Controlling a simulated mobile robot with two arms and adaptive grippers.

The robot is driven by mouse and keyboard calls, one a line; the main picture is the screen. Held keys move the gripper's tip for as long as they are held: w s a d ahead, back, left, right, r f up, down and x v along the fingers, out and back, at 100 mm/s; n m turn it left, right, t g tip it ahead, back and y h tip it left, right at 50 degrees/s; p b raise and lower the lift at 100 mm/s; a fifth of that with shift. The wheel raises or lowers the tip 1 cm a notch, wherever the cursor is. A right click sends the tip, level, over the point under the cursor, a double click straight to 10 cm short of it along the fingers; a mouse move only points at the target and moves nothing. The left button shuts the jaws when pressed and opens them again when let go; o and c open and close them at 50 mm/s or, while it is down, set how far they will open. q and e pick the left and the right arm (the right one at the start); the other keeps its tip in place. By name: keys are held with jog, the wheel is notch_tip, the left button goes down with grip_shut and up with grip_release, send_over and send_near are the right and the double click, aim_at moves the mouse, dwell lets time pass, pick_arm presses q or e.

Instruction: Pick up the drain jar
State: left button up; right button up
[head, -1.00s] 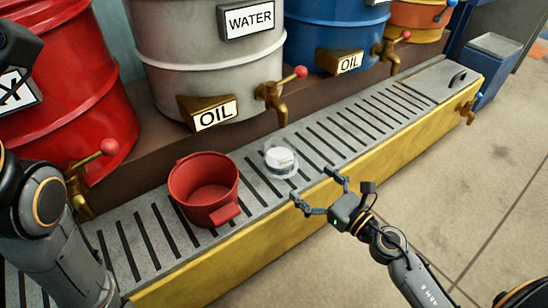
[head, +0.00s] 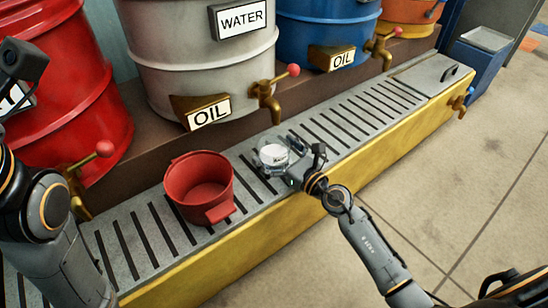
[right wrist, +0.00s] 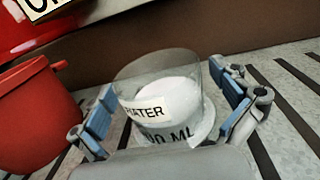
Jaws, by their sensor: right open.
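The drain jar (head: 272,154) is a small clear jar with a white label, standing upright on the slotted grate between the red pot and my right gripper. In the right wrist view the jar (right wrist: 150,108) fills the middle, and its label shows "ATER" and "ML". My right gripper (head: 280,157) is open, with its fingers on either side of the jar. In the right wrist view its blue-padded fingers (right wrist: 165,95) flank the jar, with a gap visible at the right. Whether the left finger touches the glass is unclear. My left gripper is not in view.
A red pot (head: 201,190) stands on the slotted grate (head: 133,235), left of the jar. Behind are red, grey and blue drums; a brass tap (head: 265,97) with a red knob juts out above the jar. The grate is clear to the right.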

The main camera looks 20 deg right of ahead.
jog(key=c, duration=1.3)
jog(key=shift+c, duration=0.5)
jog(key=shift+r, duration=0.25)
